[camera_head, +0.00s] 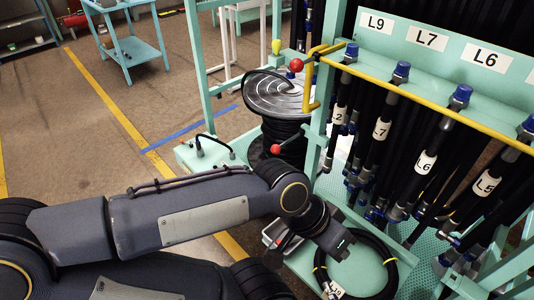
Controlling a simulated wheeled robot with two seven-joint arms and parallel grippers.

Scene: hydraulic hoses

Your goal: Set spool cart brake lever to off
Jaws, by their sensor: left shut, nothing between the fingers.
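The spool cart has a teal base (189,153) and carries a coiled black hose spool (277,95) at the upper middle. A lever with a red ball knob (276,149) sticks out low beside the spool. Another red ball (296,65) shows higher up, near the yellow rail. I cannot tell for sure which is the brake lever, or its setting. My left arm reaches across from the left, below the cart. My left gripper (337,244) is shut and empty, right of and below the low red knob and apart from it. Its fingertips are mostly hidden. My right gripper is out of view.
A teal hose rack (438,48) with labels and several hanging black hoses fills the right. A coiled hose (390,262) with yellow ties lies below. A yellow rail (430,92) crosses the rack front.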

